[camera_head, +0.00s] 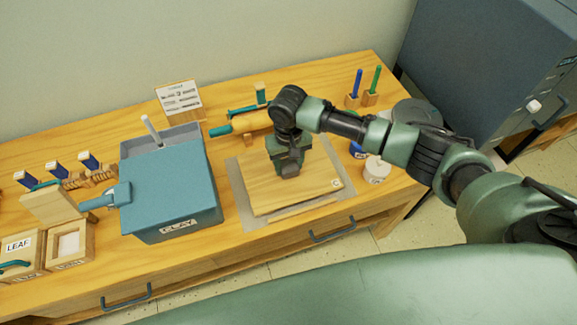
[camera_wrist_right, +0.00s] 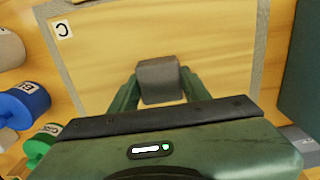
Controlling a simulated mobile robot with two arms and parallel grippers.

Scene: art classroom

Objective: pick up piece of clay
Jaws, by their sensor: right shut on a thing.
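My right gripper (camera_head: 289,158) is over the wooden board (camera_head: 325,184) on the table. In the right wrist view my right gripper (camera_wrist_right: 160,88) has its two green fingers on either side of a grey block of clay (camera_wrist_right: 159,73) and is shut on it. The clay is over the board, but I cannot tell whether it touches it. In the head view the clay (camera_head: 290,171) is a small dark patch below the fingers, largely hidden. My left gripper is not in view.
A blue bin labelled clay (camera_head: 175,190) stands left of the board. A wooden roller (camera_head: 250,121) lies behind it. A white jar (camera_head: 375,170) and a blue one (camera_head: 357,150) stand at the right. Wooden boxes (camera_head: 70,246) are at the far left.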

